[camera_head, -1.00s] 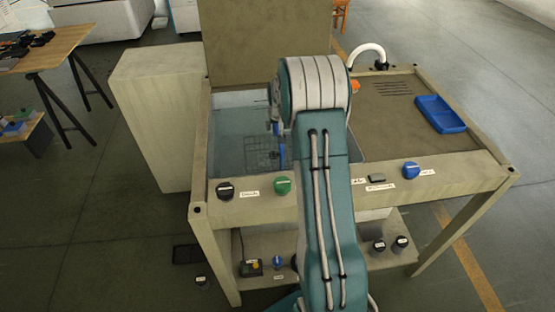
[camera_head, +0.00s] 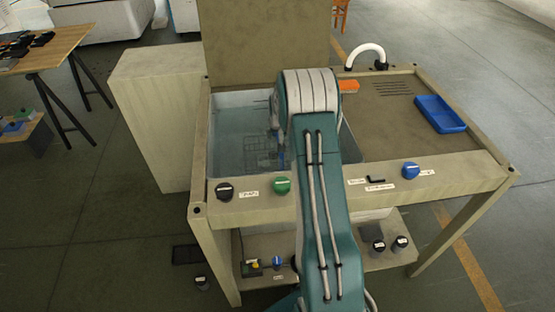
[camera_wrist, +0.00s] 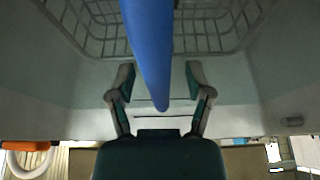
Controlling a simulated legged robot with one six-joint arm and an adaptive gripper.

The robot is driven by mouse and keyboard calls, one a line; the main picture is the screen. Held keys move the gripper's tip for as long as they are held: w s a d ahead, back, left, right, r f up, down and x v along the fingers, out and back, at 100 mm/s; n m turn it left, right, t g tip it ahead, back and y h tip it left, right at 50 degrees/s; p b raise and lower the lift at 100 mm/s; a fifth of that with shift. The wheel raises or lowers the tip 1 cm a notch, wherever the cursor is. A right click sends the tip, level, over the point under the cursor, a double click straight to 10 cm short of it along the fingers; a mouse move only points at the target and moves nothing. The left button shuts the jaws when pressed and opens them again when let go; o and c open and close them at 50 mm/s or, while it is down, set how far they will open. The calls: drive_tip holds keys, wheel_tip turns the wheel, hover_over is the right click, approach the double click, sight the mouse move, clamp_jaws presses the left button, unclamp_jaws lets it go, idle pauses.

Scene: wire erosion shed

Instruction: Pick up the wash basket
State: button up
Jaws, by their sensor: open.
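The wash basket (camera_head: 258,153) is a wire mesh basket low in the pale tank (camera_head: 228,128) at the left of the bench. Its wire walls also show in the wrist view (camera_wrist: 205,42). A blue bar, seemingly the basket's handle (camera_wrist: 150,45), rises toward the wrist camera. My gripper (camera_wrist: 160,78) is open, with one finger on each side of the blue bar and visible gaps to both. In the head view my arm hides the gripper's fingers and the right part of the tank.
A raised lid (camera_head: 262,45) stands behind the tank. To the right are a drain board with a blue tray (camera_head: 438,114), a curved white tap (camera_head: 366,52) and an orange block (camera_head: 348,86). Knobs, including a green one (camera_head: 281,185), line the front rail.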

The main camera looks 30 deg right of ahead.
drive_tip(key=shift+d+f, duration=0.1)
drive_tip(key=shift+f, duration=0.1)
clamp_jaws()
drive_tip(key=shift+w+r, duration=0.1)
